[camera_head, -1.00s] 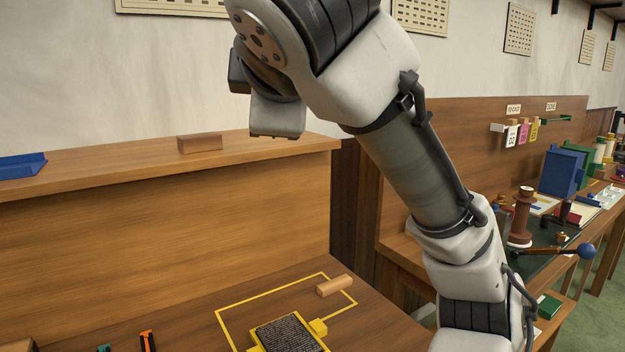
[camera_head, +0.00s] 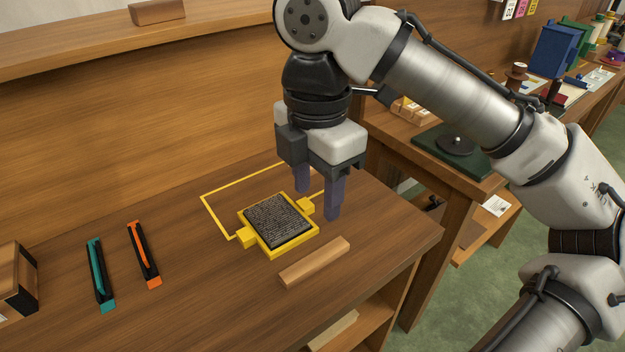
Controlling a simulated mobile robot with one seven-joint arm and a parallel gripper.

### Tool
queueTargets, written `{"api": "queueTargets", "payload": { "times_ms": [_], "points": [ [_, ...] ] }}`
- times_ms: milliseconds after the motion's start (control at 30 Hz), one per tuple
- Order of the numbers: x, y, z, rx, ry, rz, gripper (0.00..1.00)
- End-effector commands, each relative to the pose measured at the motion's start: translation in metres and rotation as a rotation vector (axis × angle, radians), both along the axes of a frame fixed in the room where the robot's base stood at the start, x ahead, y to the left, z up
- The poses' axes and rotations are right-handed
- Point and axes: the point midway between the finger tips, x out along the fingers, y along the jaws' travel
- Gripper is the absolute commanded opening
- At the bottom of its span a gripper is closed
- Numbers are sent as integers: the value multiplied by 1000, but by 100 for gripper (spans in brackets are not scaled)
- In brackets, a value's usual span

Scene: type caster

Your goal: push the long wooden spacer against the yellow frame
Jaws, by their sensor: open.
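The long wooden spacer (camera_head: 315,262), a plain light-brown bar, lies flat on the bench in front of and to the right of the yellow frame (camera_head: 275,251). A strip of bare wood separates them. The yellow frame surrounds a dark block of type (camera_head: 278,220) and has yellow lugs at its sides. My gripper (camera_head: 318,203) points down with its two dark fingers apart and empty. In the picture it is above the spacer, near the frame's right lug. The fingers hide part of the bench behind them.
A thin yellow outline (camera_head: 218,216) runs on the bench behind the frame. A teal tool (camera_head: 99,273) and an orange tool (camera_head: 144,254) lie left, near a wooden box (camera_head: 15,280). The bench's right edge is near the spacer; a small block (camera_head: 157,12) sits on the ledge.

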Motion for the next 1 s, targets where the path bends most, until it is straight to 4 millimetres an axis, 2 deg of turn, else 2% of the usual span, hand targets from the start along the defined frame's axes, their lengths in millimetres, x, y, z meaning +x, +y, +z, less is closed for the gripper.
{"api": "queueTargets", "payload": {
  "times_ms": [233,367,800,1000],
  "points": [
    [0,0,-1,0,-2,0,48],
    [0,0,-11,0,-2,1,48],
    [0,0,-92,-1,-2,-3,48],
    [0,0,-122,0,-3,-1,48]
  ]
}}
